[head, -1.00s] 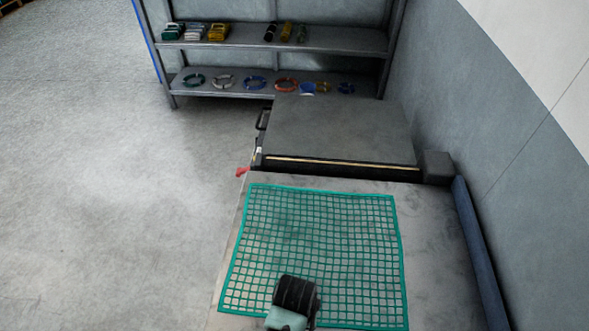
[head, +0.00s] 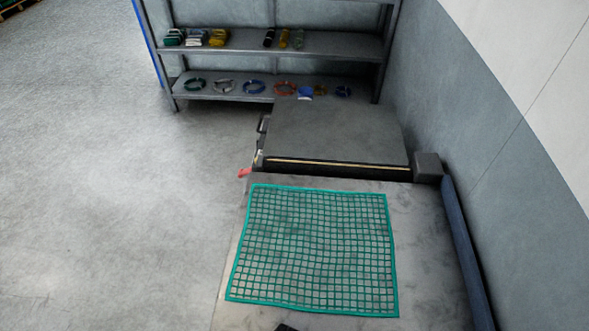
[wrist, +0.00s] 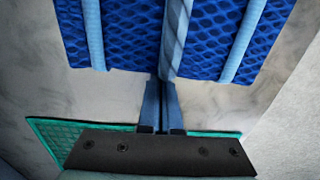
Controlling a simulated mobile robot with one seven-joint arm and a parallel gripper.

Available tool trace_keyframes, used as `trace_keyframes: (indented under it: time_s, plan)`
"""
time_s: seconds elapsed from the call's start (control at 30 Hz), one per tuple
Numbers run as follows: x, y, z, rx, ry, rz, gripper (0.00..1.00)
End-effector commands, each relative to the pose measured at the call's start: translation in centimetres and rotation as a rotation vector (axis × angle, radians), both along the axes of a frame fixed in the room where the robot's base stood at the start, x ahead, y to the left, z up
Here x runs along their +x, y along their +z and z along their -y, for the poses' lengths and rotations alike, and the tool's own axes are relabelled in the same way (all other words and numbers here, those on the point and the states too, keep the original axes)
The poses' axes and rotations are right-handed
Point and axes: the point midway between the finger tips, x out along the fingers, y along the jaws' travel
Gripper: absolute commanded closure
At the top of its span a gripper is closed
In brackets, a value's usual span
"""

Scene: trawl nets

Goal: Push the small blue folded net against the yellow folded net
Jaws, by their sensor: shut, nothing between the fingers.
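Blue folded netting (wrist: 125,35) with light blue bands and a striped cord down its middle fills the top of the wrist view. It lies on a pale grey mottled surface. My gripper (wrist: 164,80) is shut and empty, its fingertips at the near edge of the blue netting by the cord; I cannot tell whether they touch. The head view does not show this blue netting or my fingers. No yellow net shows in the wrist view. A yellow bundle (head: 218,38) sits on the upper shelf in the head view; I cannot tell if it is the yellow folded net.
A green net (head: 315,250) lies flat on the grey table (head: 430,240); its corner shows in the wrist view (wrist: 60,135). A shelf rack (head: 340,43) with several bundles and rings stands at the back. A wall is on the right, open floor (head: 110,200) on the left.

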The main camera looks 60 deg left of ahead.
Motion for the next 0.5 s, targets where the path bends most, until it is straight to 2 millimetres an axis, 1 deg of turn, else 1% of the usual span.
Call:
trace_keyframes:
  time_s: [0.03,0.2,0.3,0.4,0.5]
  plan:
    - [-1.3,0.7,1.3,-0.006,-0.004,-0.009,1.0]
    - [-4.6,0.5,5.1,-0.007,-0.004,-0.011,1.0]
    - [-6.2,0.3,7.0,-0.007,-0.003,-0.01,1.0]
    - [-7.2,0.1,8.3,-0.006,-0.002,-0.007,1.0]
    - [-7.7,0.0,8.9,-0.004,-0.001,-0.005,1.0]
